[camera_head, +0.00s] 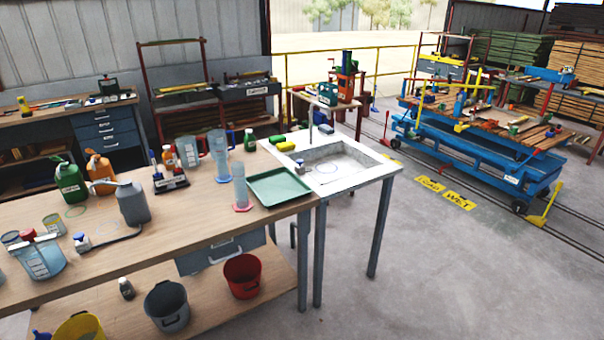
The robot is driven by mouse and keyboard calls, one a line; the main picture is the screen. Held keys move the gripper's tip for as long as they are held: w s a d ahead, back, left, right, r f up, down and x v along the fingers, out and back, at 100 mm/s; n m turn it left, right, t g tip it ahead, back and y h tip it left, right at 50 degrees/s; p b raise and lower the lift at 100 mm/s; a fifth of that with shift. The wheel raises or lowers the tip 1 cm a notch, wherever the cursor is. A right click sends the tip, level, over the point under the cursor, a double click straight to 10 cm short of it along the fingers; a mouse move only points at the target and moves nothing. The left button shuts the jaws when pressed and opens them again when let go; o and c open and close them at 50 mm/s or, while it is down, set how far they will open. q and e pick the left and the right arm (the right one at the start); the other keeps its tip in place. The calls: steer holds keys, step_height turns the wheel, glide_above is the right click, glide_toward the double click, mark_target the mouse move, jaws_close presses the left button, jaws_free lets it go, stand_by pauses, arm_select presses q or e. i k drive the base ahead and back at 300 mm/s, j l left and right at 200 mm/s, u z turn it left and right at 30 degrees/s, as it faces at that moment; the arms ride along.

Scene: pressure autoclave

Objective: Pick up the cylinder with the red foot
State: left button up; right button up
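The cylinder with the red foot (240,186) stands upright on the wooden workbench. It is tall, clear and bluish, and its flat red foot rests on the bench top. It stands just left of the green tray (280,187). A wider clear blue vessel (219,156) with a blue handle stands close behind it. Neither of my grippers shows in the head view.
A rack with small bottles (169,176) and a grey watering can (132,202) stand left of the cylinder. A clear jug (189,151) stands further back. A sink (335,162) adjoins the bench at right. The bench front (200,225) before the cylinder is clear.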

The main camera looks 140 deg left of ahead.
mark_target(243, 204)
steer(key=u, duration=5.1)
steer(key=i+u, duration=0.1)
steer(key=u, duration=0.35)
steer(key=i+l+u, duration=0.1)
steer(key=u, duration=0.3)
steer(key=i+l+u, duration=0.2)
steer(key=l, duration=0.15)
steer(key=i+l+u, duration=0.15)
steer(key=l, duration=0.15)
steer(key=i+l+u, duration=0.2)
steer(key=l, duration=0.15)
steer(key=i+l, duration=0.1)
steer(key=l, duration=0.4)
steer(key=i+l+u, duration=0.15)
steer(key=l, duration=0.4)
